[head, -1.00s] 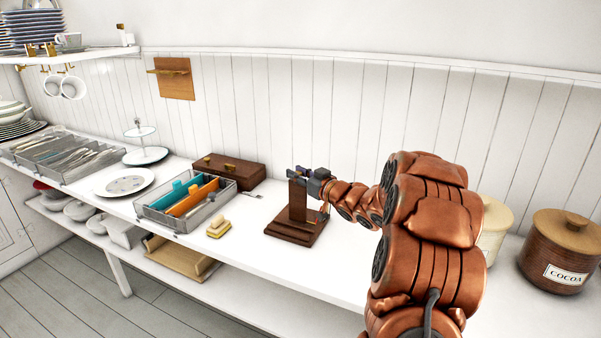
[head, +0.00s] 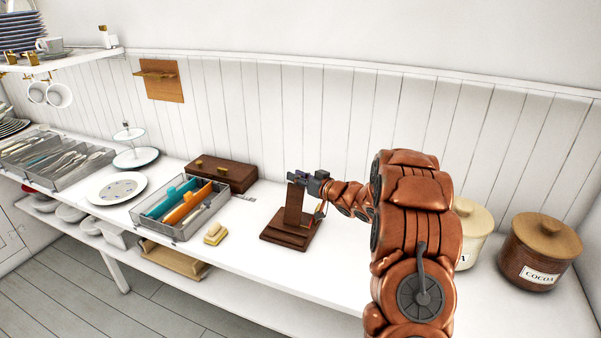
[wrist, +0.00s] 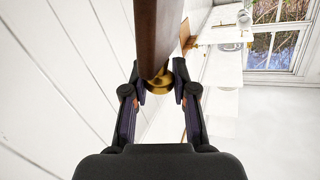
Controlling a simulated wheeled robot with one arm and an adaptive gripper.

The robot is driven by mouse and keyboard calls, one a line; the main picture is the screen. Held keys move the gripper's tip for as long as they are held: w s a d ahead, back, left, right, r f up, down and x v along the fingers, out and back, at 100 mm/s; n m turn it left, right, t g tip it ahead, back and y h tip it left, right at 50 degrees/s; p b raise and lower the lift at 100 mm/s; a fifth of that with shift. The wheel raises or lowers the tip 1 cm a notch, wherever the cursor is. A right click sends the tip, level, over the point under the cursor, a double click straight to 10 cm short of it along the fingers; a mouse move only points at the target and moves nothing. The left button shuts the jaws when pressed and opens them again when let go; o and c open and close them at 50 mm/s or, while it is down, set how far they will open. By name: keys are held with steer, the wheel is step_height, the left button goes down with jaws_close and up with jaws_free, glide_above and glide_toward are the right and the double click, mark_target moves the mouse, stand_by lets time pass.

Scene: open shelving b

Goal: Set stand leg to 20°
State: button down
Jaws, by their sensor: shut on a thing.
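The dark wooden stand has a flat base (head: 286,236) on the white counter and an upright board, its leg (head: 293,207). The leg leans somewhat from upright; I cannot read its exact angle. My gripper (head: 299,178) is at the leg's top edge, reaching in from the right. In the wrist view, the leg (wrist: 158,35) runs down between the fingers to a brass knob (wrist: 158,82). My gripper (wrist: 159,90) is shut on this knob, a finger on each side. The fingertips partly hide it in the head view.
A brown wooden box (head: 225,173), a grey tray (head: 163,229) with teal and orange dividers, and a yellow block (head: 215,234) stand left of the stand. A cocoa canister (head: 540,253) and a cream one (head: 470,232) stand right. The counter in front is clear.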

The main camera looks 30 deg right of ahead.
steer(key=shift+w+d, duration=0.1)
steer(key=c, duration=0.9)
jaws_free()
steer(key=shift+c, duration=0.2)
steer(key=v, duration=1.2)
steer(key=s+a+g+h, duration=0.1)
steer(key=s+a+g, duration=0.5)
steer(key=s, duration=0.8)
steer(key=s+a+r+g+h, duration=0.1)
steer(key=s+a+g+h, duration=0.1)
steer(key=s+a+g, duration=0.4)
steer(key=s+a+m+g+h, duration=0.1)
steer(key=s+a+g, duration=0.5)
steer(key=s+a, duration=0.7)
steer(key=s+h, duration=0.1)
steer(key=s, duration=1)
steer(key=shift+a+r, duration=0.25)
steer(key=shift+r, duration=0.05)
